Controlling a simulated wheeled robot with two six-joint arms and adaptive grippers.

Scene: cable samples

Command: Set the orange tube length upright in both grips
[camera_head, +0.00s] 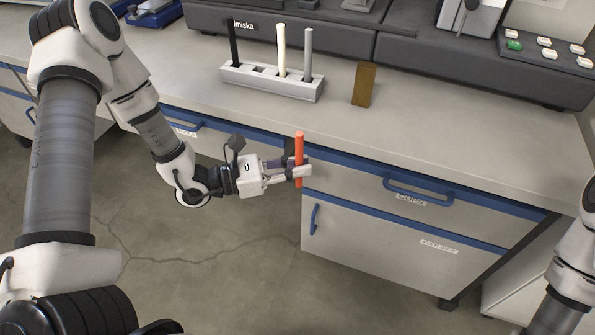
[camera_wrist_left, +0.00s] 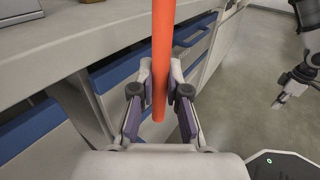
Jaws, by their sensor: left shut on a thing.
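The orange tube length (camera_head: 299,150) stands nearly upright in my left gripper (camera_head: 302,172), in front of the bench's drawers and beyond the worktop's front edge. The gripper is shut around the lower part of the tube, and most of the tube stands above the fingers. In the left wrist view the orange tube (camera_wrist_left: 162,60) passes between the two fingers (camera_wrist_left: 160,85), and its lower end shows just below them. My right gripper (camera_wrist_left: 283,100) shows small at the right of the left wrist view, away from the tube; its jaws are too small to read.
A pale slotted rack (camera_head: 290,86) on the worktop (camera_head: 420,140) holds a black rod (camera_head: 233,45), a cream rod (camera_head: 281,50) and a grey rod (camera_head: 308,55), with a dark gap between. A brown block (camera_head: 363,85) stands to its right. Blue drawer handles (camera_head: 415,192) jut out near the tube.

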